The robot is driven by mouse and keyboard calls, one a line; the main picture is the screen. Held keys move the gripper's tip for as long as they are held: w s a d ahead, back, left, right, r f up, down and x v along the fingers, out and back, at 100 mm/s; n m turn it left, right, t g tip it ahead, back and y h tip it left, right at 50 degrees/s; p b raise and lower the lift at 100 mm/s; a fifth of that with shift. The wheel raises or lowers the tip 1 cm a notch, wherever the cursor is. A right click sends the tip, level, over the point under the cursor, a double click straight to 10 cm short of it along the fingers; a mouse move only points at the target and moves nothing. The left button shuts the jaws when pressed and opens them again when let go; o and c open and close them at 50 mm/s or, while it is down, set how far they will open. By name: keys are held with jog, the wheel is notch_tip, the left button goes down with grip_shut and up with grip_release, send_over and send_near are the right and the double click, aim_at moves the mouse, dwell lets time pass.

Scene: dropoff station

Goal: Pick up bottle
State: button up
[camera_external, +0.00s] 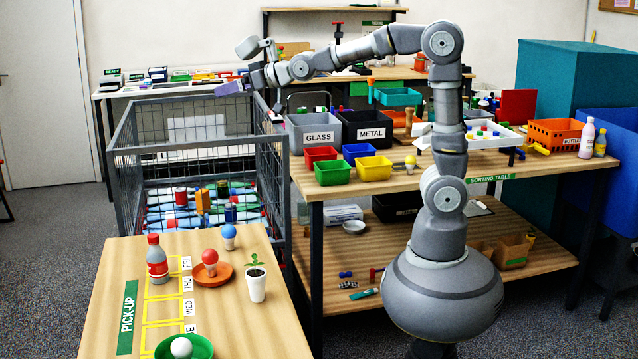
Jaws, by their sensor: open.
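A bottle (157,260) with a red cap and red label stands upright on the pick-up table (240,310), at its left, beside the yellow grid lines. My gripper (256,100) is open, high above the wire cage's far right part, to the right of and well away from the bottle. Nothing shows between its fingers, though they are small and hard to make out. Two more bottles, one pink (587,135) and one yellow (600,143), stand at the right end of the sorting table.
A red ball on an orange dish (222,276), a blue ball (228,232), a potted plant (256,282) and a green bowl with a white ball (200,347) share the pick-up table. The tall wire cage (127,140) stands behind it. Bins (312,145) fill the sorting table (480,168).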

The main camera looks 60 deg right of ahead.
jog(key=s+d+r, duration=0.2)
jog(key=d+r, duration=0.2)
jog(key=r, duration=0.2)
jog(key=s+d+r+m+t+h, duration=0.1)
jog(key=s+d+r, duration=0.1)
jog(key=d+r, duration=0.2)
notch_tip(320, 180, up, 3)
jog(key=shift+d+r+h, duration=0.15)
jog(key=shift+r+h, duration=0.05)
jog(key=shift+h, duration=0.1)
jog(key=shift+m+h, duration=0.4)
jog(key=shift+h, duration=0.5)
jog(key=s+d+r, duration=0.1)
jog(key=s+r, duration=0.2)
jog(key=s+d+r, duration=0.2)
jog(key=s+r, duration=0.1)
jog(key=r, duration=0.1)
jog(key=s+d+r, duration=0.2)
jog(key=s+r, duration=0.1)
jog(key=shift+r, duration=0.35)
jog(key=shift+c, duration=1.3)
